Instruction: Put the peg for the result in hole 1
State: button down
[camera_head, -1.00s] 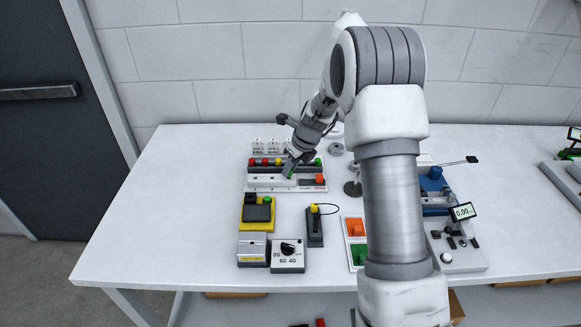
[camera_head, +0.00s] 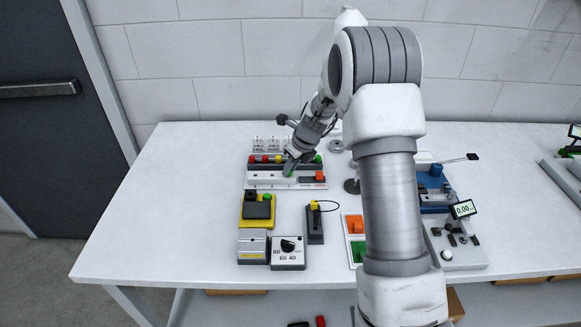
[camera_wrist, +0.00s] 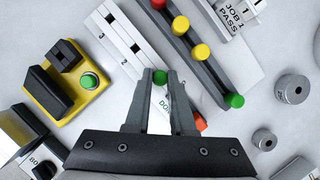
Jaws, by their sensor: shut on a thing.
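My gripper (camera_wrist: 160,88) is shut on a green peg (camera_wrist: 160,76), whose round head shows between the fingertips in the wrist view. The peg's lower part is hidden. In the head view my gripper is over the right half of a white board (camera_head: 258,181). The board's holed strip (camera_wrist: 120,32) carries the numbers 3 and 2 in the wrist view; hole 1 is not clearly visible, and I cannot tell whether the peg touches the board. An orange-red piece (camera_wrist: 200,122) is at the board's right end. It also shows in the head view (camera_head: 319,176).
A dark rail behind holds red, yellow and green pegs (camera_wrist: 234,100). Job tags (camera_wrist: 233,14) stand beyond it. A yellow fixture with a green button (camera_wrist: 88,81) is to the left. Grey round weights (camera_wrist: 292,89) lie to the right. The table's left part is clear.

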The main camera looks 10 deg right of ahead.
jog(key=shift+f, duration=0.1)
jog(key=c, duration=0.7)
grip_release()
jog(key=p+v, duration=0.2)
jog(key=v, duration=1.5)
jog(key=shift+r, duration=0.25)
